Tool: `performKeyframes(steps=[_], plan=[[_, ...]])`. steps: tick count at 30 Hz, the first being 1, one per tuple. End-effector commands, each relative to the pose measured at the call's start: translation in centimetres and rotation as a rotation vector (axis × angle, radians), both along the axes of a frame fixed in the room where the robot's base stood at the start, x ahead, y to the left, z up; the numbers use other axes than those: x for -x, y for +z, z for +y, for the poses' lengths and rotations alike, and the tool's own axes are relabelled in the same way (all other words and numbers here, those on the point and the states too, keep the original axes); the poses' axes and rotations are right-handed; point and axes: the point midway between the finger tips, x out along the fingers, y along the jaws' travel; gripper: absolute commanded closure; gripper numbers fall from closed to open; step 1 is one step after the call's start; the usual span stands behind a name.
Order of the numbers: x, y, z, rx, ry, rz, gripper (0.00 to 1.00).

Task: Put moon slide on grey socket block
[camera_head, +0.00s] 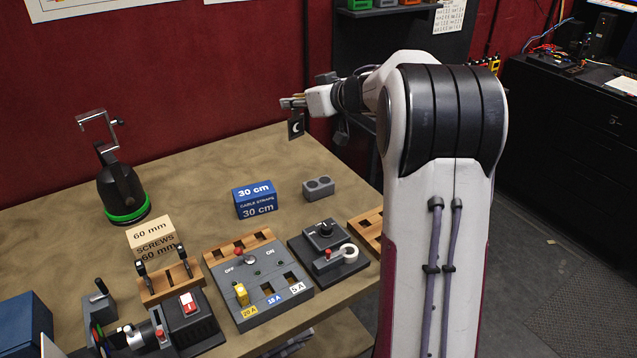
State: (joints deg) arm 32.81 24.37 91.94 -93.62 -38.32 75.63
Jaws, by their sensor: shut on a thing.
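The moon slide (296,128) is a small dark plate with a pale crescent on it. My gripper (293,104) is shut on it and holds it in the air, hanging down below the fingertips. The grey socket block (318,192) is a small block with two round dark holes in its top. It stands on the table, below and a little right of the slide in the picture. The slide is well apart from the block.
On the wooden table (240,165) stand a blue box (254,199), a fuse panel (262,290), a dark knob unit (327,250), a screws box (151,238) and a black device with a green ring (124,195). Wooden racks stand nearby. The table's back middle is clear.

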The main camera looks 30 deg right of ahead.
Motion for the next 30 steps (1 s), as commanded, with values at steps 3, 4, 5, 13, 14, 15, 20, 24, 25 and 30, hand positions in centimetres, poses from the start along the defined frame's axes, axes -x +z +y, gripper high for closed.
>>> performKeyframes(steps=[3,4,5,13,14,15,20,24,25,30], plan=[[0.8,-0.1,-2.9,0.0,-0.082,0.0,1.0],[1.0,-0.2,-3.4,0.0,-0.1,0.0,1.0],[1.2,-0.2,-4.0,-0.001,-0.116,-0.001,1.0],[1.6,-2.5,-5.5,-0.002,-0.163,0.002,1.0],[1.6,-2.8,-5.5,-0.002,-0.163,0.002,1.0],[1.7,-3.2,-5.5,-0.003,-0.164,0.002,1.0],[1.6,-4.7,-5.5,-0.002,-0.162,0.001,1.0],[1.6,-5.3,-5.5,-0.001,-0.162,0.0,1.0],[1.6,-5.3,-5.5,0.0,-0.161,0.0,1.0],[1.6,-5.3,-5.5,0.0,-0.161,-0.001,1.0]])
